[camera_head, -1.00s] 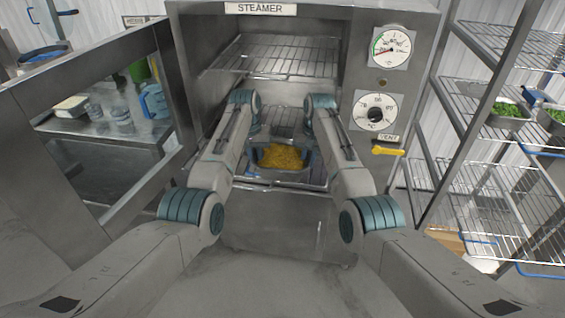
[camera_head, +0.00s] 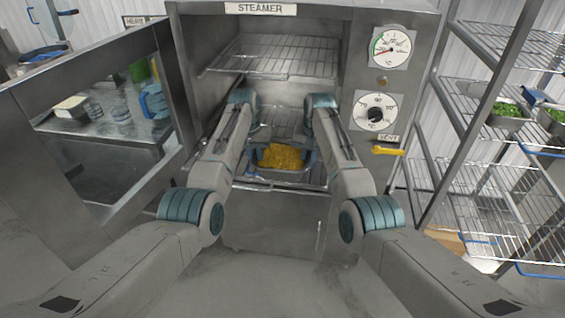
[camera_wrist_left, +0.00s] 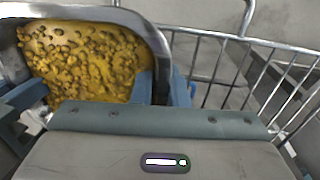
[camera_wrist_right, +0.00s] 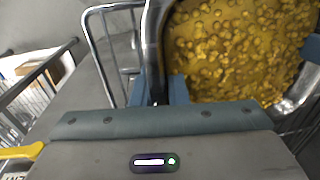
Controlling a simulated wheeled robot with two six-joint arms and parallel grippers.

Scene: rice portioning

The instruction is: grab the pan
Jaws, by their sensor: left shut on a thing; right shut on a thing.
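The pan is a metal tray (camera_head: 282,169) filled with yellow food (camera_head: 282,156), low inside the open steamer. Its shiny rim shows in the left wrist view (camera_wrist_left: 150,30) and in the right wrist view (camera_wrist_right: 152,45). My left gripper (camera_head: 254,158) is at the pan's left side, with its blue fingers shut on the rim (camera_wrist_left: 163,88). My right gripper (camera_head: 313,160) is at the pan's right side, with its blue fingers shut on the rim (camera_wrist_right: 157,92). My forearms partly cover the pan's sides. I cannot tell whether the pan touches the rack under it.
The steamer (camera_head: 190,60) has a wire shelf (camera_head: 280,57) above the pan. Its door (camera_head: 100,130) stands open at left. Gauges and a yellow vent handle (camera_head: 388,151) are at right. A wire rack (camera_head: 500,180) with pans of green food (camera_head: 505,109) stands further right.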

